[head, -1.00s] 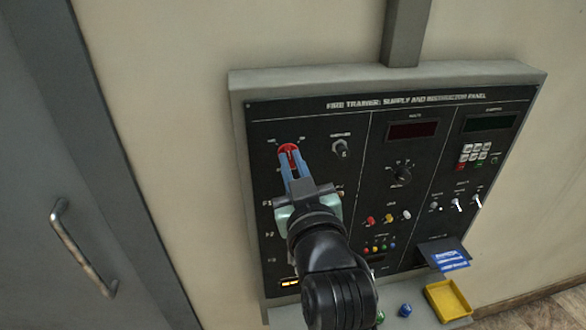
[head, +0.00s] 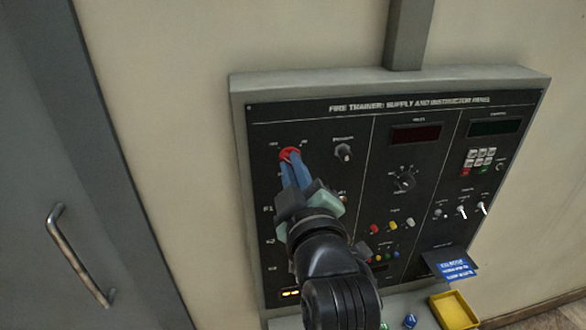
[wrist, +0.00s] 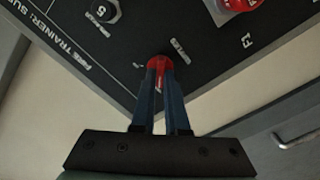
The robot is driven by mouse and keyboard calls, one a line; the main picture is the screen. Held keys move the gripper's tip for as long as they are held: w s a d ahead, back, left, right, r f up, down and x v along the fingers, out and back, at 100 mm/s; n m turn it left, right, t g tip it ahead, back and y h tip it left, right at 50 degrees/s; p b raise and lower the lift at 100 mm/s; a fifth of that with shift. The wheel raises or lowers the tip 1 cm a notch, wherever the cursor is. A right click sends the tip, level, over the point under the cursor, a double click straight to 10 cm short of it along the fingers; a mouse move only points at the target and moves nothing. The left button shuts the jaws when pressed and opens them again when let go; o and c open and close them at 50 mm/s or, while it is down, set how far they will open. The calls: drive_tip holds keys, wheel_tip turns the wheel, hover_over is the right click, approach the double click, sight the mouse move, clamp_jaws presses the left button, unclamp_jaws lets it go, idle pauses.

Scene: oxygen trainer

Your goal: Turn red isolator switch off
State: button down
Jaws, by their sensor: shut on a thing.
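The red isolator switch (head: 290,153) is a round red knob at the upper left of the black trainer panel (head: 330,130). My gripper (head: 291,163) reaches it from below, and its two blue fingers are shut on the knob's grip. In the wrist view, the fingertips (wrist: 159,78) meet at the red switch (wrist: 159,64), one finger on each side. The fingers cover part of the knob, and I cannot read its setting. My wrist covers part of the panel's lower left.
A dark knob (head: 343,152) sits right of the switch. Farther right are a rotary selector (head: 404,180), coloured buttons and toggles. A yellow tray (head: 455,311) and a blue card (head: 458,269) are at the lower right. A grey door with a handle (head: 75,255) stands left.

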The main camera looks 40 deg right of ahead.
idle(0.4)
drive_tip(key=c, duration=0.9)
unclamp_jaws()
drive_tip(key=shift+p+v, duration=2.7)
drive_tip(key=shift+v, duration=3.8)
drive_tip(key=shift+w, duration=0.1)
